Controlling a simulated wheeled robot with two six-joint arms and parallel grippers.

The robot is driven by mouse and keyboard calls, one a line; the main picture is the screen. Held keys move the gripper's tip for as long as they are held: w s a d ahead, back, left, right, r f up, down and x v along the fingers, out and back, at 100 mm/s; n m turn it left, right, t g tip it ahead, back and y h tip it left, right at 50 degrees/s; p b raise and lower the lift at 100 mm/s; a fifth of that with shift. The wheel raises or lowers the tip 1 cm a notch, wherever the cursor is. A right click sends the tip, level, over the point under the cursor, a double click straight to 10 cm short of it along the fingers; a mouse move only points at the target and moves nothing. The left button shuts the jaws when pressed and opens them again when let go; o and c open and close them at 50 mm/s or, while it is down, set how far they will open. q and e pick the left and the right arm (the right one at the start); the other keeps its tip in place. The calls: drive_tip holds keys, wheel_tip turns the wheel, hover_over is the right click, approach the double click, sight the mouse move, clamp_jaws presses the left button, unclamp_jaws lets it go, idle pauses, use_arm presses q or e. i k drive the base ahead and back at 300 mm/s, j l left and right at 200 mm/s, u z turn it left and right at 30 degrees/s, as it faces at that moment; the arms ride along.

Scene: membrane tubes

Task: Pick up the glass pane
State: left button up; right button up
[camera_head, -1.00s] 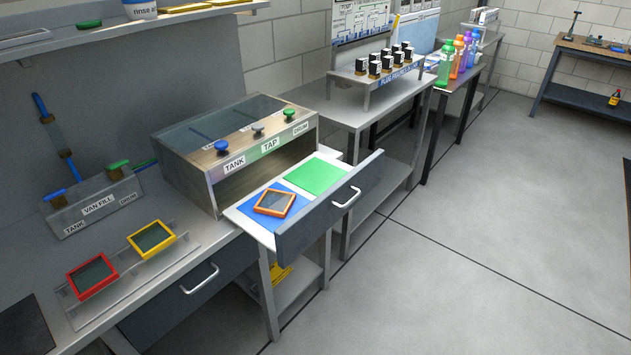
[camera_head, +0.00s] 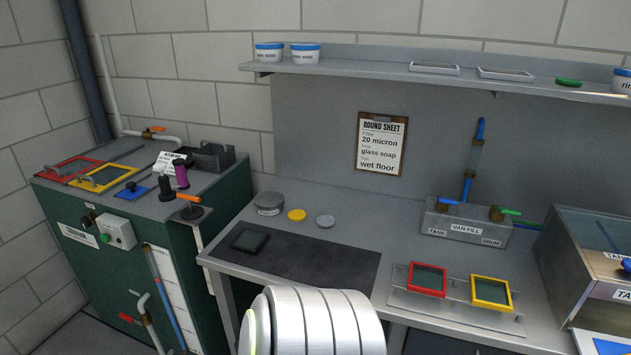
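A red-framed pane (camera_head: 427,279) and a yellow-framed pane (camera_head: 491,292) rest on a clear rack to the right of the mat. Neither of my grippers shows. A white rounded part of my own arm is at the bottom middle and hides the bench's front edge there.
A grey tin (camera_head: 269,204), a yellow lid (camera_head: 297,215) and a grey lid (camera_head: 325,221) sit behind the mat. A valve block (camera_head: 466,223) stands at the back right. A green cabinet (camera_head: 122,245) stands left of the bench. A shelf with white tubs runs above.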

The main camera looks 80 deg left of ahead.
sight(250, 242)
drive_tip(key=j+u, duration=0.15)
drive_tip(key=u, duration=2.95)
